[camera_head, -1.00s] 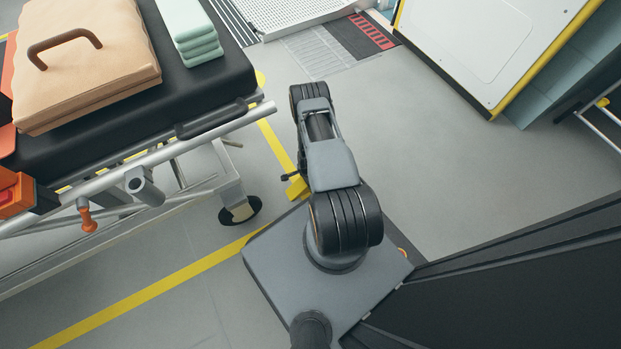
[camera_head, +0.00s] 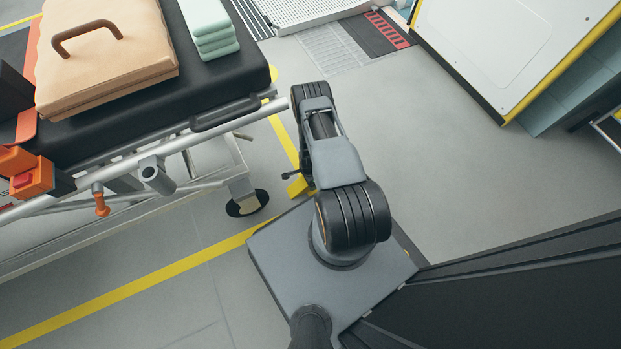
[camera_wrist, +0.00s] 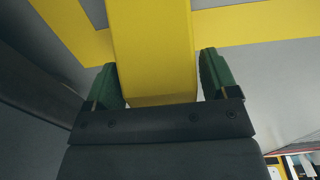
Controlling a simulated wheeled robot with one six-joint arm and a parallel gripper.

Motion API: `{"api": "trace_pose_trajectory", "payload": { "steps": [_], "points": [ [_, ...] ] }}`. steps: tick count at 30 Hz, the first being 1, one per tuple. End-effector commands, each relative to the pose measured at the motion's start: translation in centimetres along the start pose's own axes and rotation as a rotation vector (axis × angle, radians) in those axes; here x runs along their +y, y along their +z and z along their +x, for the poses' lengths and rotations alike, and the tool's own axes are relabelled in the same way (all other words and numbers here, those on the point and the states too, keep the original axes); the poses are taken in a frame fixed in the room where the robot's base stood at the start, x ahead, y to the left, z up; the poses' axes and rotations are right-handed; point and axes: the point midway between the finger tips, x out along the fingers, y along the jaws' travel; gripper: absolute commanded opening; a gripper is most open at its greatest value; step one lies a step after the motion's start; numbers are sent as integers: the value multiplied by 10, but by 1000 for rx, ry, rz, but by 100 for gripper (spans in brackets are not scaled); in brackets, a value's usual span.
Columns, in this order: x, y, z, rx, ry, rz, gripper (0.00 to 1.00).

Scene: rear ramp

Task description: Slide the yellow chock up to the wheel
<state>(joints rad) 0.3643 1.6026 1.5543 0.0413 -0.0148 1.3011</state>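The yellow chock (camera_head: 297,187) is on the floor beside my arm, just right of the stretcher's black wheel (camera_head: 247,204), with a small gap between them. In the wrist view the chock (camera_wrist: 152,50) fills the space between the two green fingers of my gripper (camera_wrist: 160,82). One finger lies along each side of it, and the gripper appears shut on it. In the head view my arm hides most of the gripper. The wheel does not show in the wrist view.
The stretcher (camera_head: 150,145) with a tan case (camera_head: 105,60) and folded green cloths (camera_head: 209,28) stands at the left. Yellow floor lines (camera_head: 140,285) run past the wheel. A white panel (camera_head: 510,45) stands at upper right. Grey floor right of my arm is clear.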

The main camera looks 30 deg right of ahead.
Motion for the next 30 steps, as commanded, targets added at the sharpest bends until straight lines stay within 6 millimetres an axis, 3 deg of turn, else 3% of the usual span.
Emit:
{"api": "trace_pose_trajectory", "payload": {
  "steps": [4,14,20,26,27,30],
  "points": [
    [0,2,0,0,0,-7,94],
    [-1,-2,1,0,-1,-6,94],
    [0,-30,2,0,-2,6,94],
    [1,-72,1,0,-2,9,94],
    [-1,-69,-17,0,-3,2,94],
    [0,-68,-40,0,-2,0,94]
  ]
}}
